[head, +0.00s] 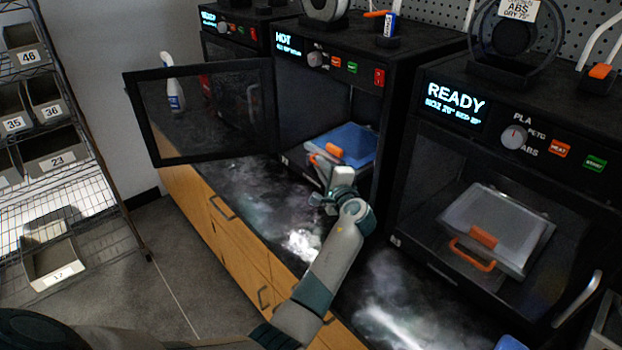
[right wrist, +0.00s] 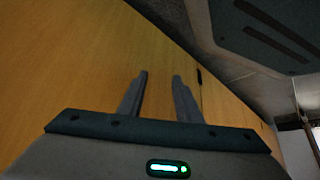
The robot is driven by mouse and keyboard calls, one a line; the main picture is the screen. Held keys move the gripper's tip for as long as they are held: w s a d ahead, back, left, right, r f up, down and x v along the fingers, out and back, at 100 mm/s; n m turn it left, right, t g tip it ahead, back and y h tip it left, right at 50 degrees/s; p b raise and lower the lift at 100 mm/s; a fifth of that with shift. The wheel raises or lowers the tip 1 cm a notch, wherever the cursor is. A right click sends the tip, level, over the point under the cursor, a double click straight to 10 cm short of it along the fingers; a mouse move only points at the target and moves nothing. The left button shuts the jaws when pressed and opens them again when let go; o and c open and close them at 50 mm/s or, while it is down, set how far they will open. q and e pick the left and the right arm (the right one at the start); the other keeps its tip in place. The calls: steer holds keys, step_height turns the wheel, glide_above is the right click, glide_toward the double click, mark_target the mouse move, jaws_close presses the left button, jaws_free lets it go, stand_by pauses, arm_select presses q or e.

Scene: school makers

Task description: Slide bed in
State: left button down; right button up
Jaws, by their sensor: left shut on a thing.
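The print bed (head: 350,143) is a tray with a blue top and orange handle parts. It sits in the open chamber of the middle printer (head: 388,100), whose display reads HOT, with its front end toward the opening. My left gripper (head: 326,163) is at the front of the bed, shut on its orange handle; the wrist hides part of the grip. My right gripper (right wrist: 160,76) shows in the right wrist view, its fingers apart and empty, near a wooden cabinet front.
The middle printer's door (head: 200,112) stands open to the left over the dark counter (head: 235,190). A READY printer (head: 500,150) on the right holds another bed (head: 500,225) with an orange handle. A spray bottle (head: 173,88) stands behind the door. A shelf rack (head: 75,150) stands left.

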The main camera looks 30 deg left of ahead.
arm_select(q)
steer(key=shift+w+d+b, duration=0.3)
steer(key=shift+w, duration=0.45)
steer(key=shift+r, duration=0.2)
arm_select(e)
steer(key=shift+s+d+f+g, duration=0.4)
steer(key=shift+s+d+f, duration=0.05)
steer(key=shift+d+f, duration=0.1)
arm_select(q)
steer(key=c, duration=2.2)
jaws_free()
steer(key=o, duration=0.3)
steer(key=shift+w, duration=0.15)
steer(key=shift+w+f, duration=0.1)
steer(key=shift+f, duration=0.05)
arm_select(e)
steer(key=shift+w, duration=0.2)
